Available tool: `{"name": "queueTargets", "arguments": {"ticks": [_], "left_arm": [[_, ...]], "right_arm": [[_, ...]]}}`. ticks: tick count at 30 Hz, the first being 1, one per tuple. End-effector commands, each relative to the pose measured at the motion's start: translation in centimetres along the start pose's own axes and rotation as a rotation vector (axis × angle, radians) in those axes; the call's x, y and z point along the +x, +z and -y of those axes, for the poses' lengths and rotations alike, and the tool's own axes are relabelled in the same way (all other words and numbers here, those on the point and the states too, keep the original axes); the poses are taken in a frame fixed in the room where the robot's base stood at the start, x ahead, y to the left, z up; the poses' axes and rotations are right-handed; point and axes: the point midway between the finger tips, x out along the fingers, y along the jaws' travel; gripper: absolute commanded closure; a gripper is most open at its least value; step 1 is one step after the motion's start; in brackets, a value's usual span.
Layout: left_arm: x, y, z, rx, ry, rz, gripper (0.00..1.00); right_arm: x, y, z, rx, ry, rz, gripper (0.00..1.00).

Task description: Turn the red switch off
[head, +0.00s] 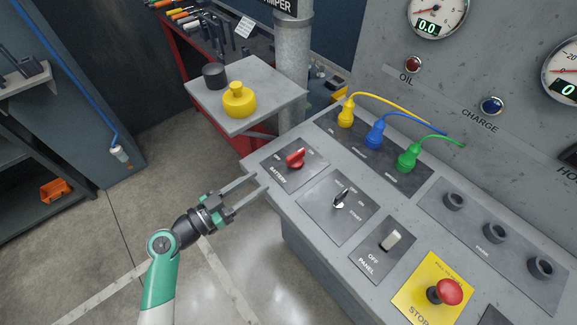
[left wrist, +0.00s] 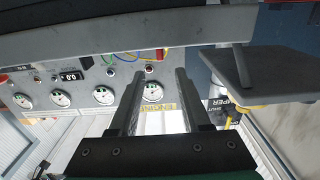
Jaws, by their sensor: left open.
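The red switch (head: 295,157) sits on a dark plate marked BATTERY near the left end of the grey console. Its handle slants up to the right, with small labels above it on the plate. My left gripper (head: 261,184) is open and empty, at the console's left edge, to the lower left of the red switch. It is apart from the switch. In the left wrist view the two fingers of my left gripper (left wrist: 157,75) stand wide apart with nothing between them. My right gripper is not in view.
A START key switch (head: 340,199), a PANEL switch (head: 391,241) and a red STOP button (head: 446,291) line the console. Yellow, blue and green plugs (head: 408,158) stand behind. A side shelf (head: 262,111) holds a yellow weight-like object (head: 239,100). Open floor lies left.

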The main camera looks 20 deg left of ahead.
Motion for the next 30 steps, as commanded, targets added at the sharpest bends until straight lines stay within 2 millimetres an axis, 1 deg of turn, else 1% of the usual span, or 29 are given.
{"name": "queueTargets", "arguments": {"ticks": [2, 5, 12, 15, 18, 22, 28, 29, 30], "left_arm": [[0.7, 0.0, 0.0, 0.000, 0.002, 0.000, 0.53], [2.4, 0.0, -0.1, 0.001, 0.004, 0.000, 0.53], [7.8, 0.0, -0.1, 0.002, 0.005, -0.001, 0.53], [9.6, 0.1, -0.1, 0.001, 0.004, 0.000, 0.53], [10.8, 0.0, -0.1, 0.000, 0.003, 0.000, 0.53], [11.4, -0.1, -0.1, 0.000, 0.001, 0.001, 0.53], [11.5, -0.1, 0.0, 0.001, 0.000, 0.000, 0.53], [11.5, -0.1, 0.0, 0.001, 0.000, 0.000, 0.56], [11.5, -0.1, 0.0, 0.001, 0.000, 0.000, 0.63]], "right_arm": [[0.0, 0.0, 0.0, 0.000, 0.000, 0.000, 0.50], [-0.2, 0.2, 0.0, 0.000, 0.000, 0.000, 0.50], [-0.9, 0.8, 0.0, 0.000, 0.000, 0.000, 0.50], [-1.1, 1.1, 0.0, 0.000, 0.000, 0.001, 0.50], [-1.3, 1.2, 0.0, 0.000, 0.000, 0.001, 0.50], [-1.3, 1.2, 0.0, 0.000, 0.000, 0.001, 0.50], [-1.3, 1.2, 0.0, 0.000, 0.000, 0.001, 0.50], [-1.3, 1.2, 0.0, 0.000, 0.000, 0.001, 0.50], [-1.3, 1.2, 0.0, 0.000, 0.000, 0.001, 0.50]]}}
